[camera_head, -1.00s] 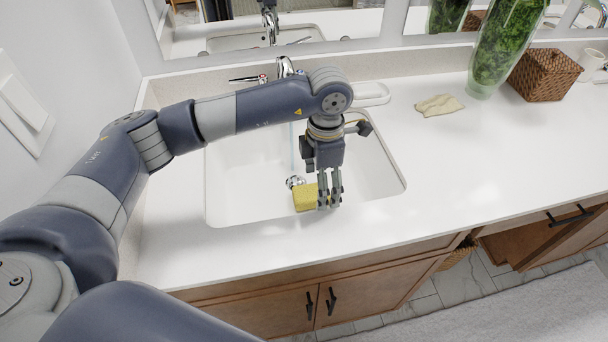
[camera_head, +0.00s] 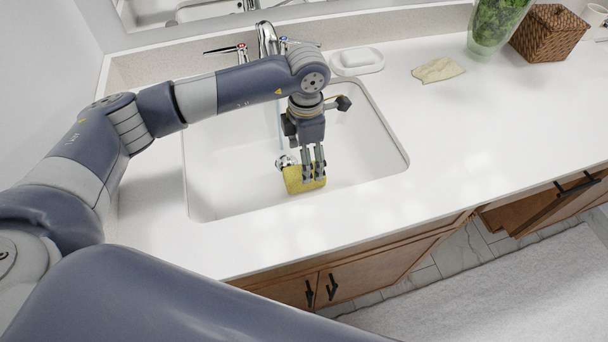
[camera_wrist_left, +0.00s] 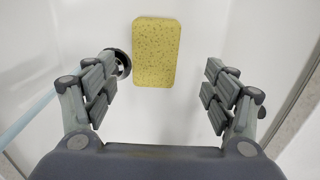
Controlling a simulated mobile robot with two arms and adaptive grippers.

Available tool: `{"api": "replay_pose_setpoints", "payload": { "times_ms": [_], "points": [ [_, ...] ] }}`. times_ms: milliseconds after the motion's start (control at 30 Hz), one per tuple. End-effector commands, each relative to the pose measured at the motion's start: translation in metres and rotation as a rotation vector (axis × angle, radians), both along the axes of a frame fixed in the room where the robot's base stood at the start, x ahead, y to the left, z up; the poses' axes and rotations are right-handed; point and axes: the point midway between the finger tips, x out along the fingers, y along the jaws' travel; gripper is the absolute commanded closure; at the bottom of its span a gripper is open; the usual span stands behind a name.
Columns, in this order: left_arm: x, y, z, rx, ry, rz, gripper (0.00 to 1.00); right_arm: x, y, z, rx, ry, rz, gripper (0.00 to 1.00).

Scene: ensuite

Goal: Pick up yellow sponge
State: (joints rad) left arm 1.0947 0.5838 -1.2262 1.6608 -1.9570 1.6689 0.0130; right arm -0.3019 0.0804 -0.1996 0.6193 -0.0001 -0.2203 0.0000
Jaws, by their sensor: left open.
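The yellow sponge (camera_head: 303,181) lies in the white sink basin (camera_head: 230,190), beside the drain. In the left wrist view the gripper (camera_wrist_left: 160,95) is open and empty. My right gripper is not in view.
The faucet (camera_head: 267,40) stands behind the sink, with water running down. A soap dish (camera_head: 357,68), a folded cloth (camera_head: 438,70), a green vase (camera_head: 492,28) and a wicker box (camera_head: 548,34) stand on the counter. The sink walls surround my gripper. The right counter is mostly clear.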

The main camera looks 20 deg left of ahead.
Motion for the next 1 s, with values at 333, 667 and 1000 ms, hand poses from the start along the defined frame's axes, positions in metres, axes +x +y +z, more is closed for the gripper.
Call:
{"api": "replay_pose_setpoints", "payload": {
  "times_ms": [333, 667, 1000],
  "points": [
    [0.002, 0.002, -0.033, 0.000, 0.001, 0.002, 0.22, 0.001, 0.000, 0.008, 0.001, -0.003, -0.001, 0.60],
    [0.006, 0.005, -0.074, -0.001, -0.001, -0.001, 0.22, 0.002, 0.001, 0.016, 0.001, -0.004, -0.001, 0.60],
    [0.006, 0.005, -0.075, -0.001, -0.001, -0.001, 0.47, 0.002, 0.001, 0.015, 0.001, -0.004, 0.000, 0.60]
  ]
}}
